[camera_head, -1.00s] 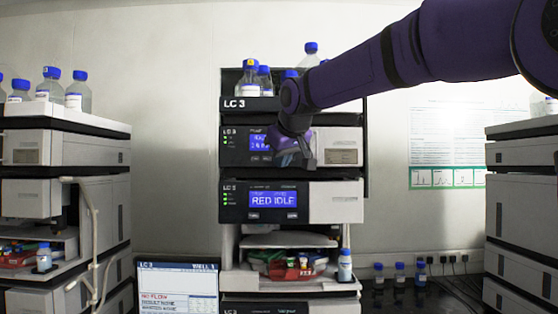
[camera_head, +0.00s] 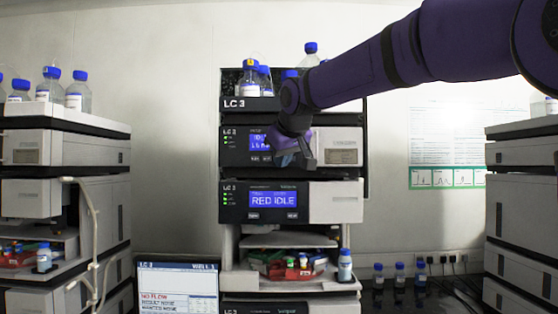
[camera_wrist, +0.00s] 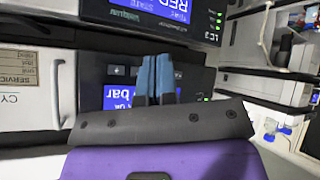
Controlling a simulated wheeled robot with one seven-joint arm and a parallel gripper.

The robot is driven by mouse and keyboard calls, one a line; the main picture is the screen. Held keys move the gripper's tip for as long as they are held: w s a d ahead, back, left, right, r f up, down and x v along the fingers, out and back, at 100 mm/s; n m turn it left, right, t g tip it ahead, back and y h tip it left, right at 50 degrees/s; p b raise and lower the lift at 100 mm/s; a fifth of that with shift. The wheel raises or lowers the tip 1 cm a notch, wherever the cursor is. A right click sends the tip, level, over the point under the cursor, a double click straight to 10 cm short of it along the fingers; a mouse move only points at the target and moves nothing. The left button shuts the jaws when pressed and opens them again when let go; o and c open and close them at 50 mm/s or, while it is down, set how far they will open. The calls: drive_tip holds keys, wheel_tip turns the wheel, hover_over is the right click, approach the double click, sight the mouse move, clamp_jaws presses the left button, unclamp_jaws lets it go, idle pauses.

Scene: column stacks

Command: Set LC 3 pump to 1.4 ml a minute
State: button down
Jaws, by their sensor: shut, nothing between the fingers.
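The LC 3 pump (camera_head: 232,147) is the upper module of the middle stack, under the LC 3 sign. Its blue display (camera_head: 258,143) is partly hidden by my gripper (camera_head: 290,158), and its figures are too small to read surely. In the wrist view the pump's dark panel appears upside down. Part of its display (camera_wrist: 117,97) shows the word "bar", and a plus button (camera_wrist: 118,71) is beside my fingers. My gripper (camera_wrist: 156,58) is shut and empty, its blue fingertips over the button row. I cannot tell whether they touch the panel.
The module below (camera_head: 272,199) reads "RED IDLE". Blue-capped bottles (camera_head: 251,76) stand on the stack top. A screen (camera_head: 178,287) at lower left shows "NO FLOW". Other stacks stand left (camera_head: 70,147) and right (camera_head: 520,153).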

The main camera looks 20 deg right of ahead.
idle(0.8)
drive_tip(key=s, duration=0.1)
drive_tip(key=s+a, duration=0.1)
drive_tip(key=s, duration=0.1)
drive_tip(key=shift+s+a, duration=0.1)
drive_tip(key=shift+s, duration=0.2)
drive_tip(key=shift+w, duration=0.1)
drive_tip(key=w+d, duration=0.2)
drive_tip(key=w, duration=0.6)
drive_tip(key=shift+d, duration=0.35)
drive_tip(key=shift+w, duration=0.25)
idle(1.7)
drive_tip(key=shift+w+d, duration=0.15)
drive_tip(key=shift+w, duration=0.1)
